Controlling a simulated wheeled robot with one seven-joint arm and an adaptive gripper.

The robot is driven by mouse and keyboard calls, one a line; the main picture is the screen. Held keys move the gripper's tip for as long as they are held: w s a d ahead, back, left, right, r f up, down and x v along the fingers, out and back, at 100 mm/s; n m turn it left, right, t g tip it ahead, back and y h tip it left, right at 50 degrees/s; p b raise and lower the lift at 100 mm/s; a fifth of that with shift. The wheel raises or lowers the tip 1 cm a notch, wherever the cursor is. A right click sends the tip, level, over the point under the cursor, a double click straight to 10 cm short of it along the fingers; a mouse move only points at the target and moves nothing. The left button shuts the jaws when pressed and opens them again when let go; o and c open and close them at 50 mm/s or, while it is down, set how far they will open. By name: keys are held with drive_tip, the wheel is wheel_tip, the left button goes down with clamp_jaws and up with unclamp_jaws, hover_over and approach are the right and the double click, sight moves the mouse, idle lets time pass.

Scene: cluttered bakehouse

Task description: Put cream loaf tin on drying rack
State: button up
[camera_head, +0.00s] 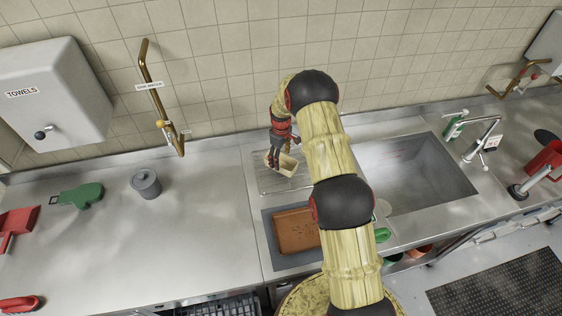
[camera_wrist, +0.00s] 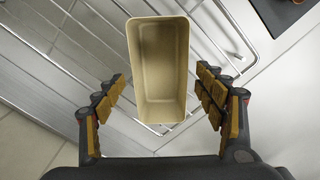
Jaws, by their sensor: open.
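The cream loaf tin (camera_wrist: 160,60) is upright and empty in the wrist view, with its open top facing my camera. It sits over the wires of the drying rack (camera_wrist: 80,55) and appears to rest on them. In the head view the tin (camera_head: 287,165) is partly hidden by my gripper (camera_head: 279,158), over the rack (camera_head: 271,184) beside the sink. In the wrist view my gripper (camera_wrist: 160,110) is open, its fingers apart on either side of the tin's near end, with gaps between. My arm hides the rack's right part in the head view.
A brown tray (camera_head: 296,232) lies in front of the rack. The sink basin (camera_head: 415,170) is to the right. The tiled wall (camera_head: 220,60) is close behind. The counter middle-left is clear.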

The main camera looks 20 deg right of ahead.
drive_tip(key=s+a+r+m+t+b, duration=0.1)
drive_tip(key=s+a+r, duration=0.15)
drive_tip(key=r, duration=1.05)
drive_tip(key=s+a+r+m+b, duration=0.15)
drive_tip(key=s+r, duration=0.25)
drive_tip(key=r, duration=1)
drive_tip(key=s+a+r+t, duration=0.2)
drive_tip(key=s+a+r, duration=0.3)
drive_tip(key=s+r, duration=0.55)
drive_tip(key=s+a+r+m+t, duration=0.1)
drive_tip(key=s+a+r+m, duration=0.1)
drive_tip(key=s, duration=1)
drive_tip(key=s+a+r+m+t, duration=0.1)
drive_tip(key=s+a+r+m, duration=0.1)
drive_tip(key=s, duration=1)
drive_tip(key=shift+s+a+r+t+p, duration=0.15)
drive_tip(key=shift+a+r+t+p, duration=0.25)
drive_tip(key=shift+a, duration=0.35)
wheel_tip(320, 180, down, 22)
drive_tip(key=b, duration=2.2)
